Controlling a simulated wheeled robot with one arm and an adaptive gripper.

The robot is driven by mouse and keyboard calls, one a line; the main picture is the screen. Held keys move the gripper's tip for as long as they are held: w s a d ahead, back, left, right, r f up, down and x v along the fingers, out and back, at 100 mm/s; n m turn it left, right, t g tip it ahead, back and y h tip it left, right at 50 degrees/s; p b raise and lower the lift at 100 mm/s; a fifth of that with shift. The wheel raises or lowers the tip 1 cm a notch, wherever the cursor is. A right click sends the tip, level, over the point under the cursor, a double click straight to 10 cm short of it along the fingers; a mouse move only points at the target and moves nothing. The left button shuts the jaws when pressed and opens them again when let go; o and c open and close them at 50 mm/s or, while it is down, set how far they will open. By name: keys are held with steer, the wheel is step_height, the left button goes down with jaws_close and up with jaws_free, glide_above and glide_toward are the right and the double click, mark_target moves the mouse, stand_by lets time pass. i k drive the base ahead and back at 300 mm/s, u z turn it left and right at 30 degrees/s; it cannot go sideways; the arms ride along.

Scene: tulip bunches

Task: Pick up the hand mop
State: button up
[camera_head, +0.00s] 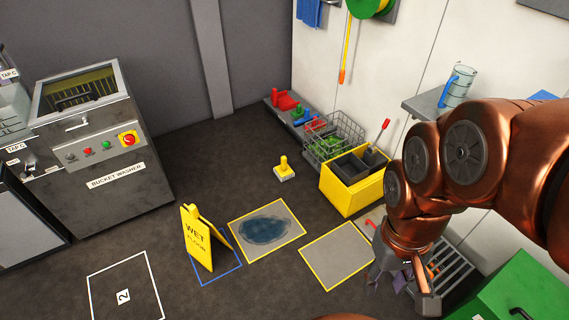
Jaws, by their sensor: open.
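A small yellow-handled block with a pale base (284,171), which looks like the hand mop, stands upright on the dark floor, left of the yellow bucket. Its handle points up and nothing touches it. My gripper (402,284) is at the lower right, pointing down over a slatted grey rack, well to the right of and nearer than the mop. Its fingers are apart and I see nothing held between them. My copper arm hides part of the floor and wall on the right.
A yellow bucket (351,198) with dark compartments and a wire basket (333,139) stand by the wall. A yellow wet-floor sign (196,238) stands left of a puddle (265,229). A yellow-edged grey mat (336,256) is clear. A green box (520,293) sits lower right.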

mark_target(283, 172)
steer(key=i, duration=2.4)
steer(key=u, duration=2.05)
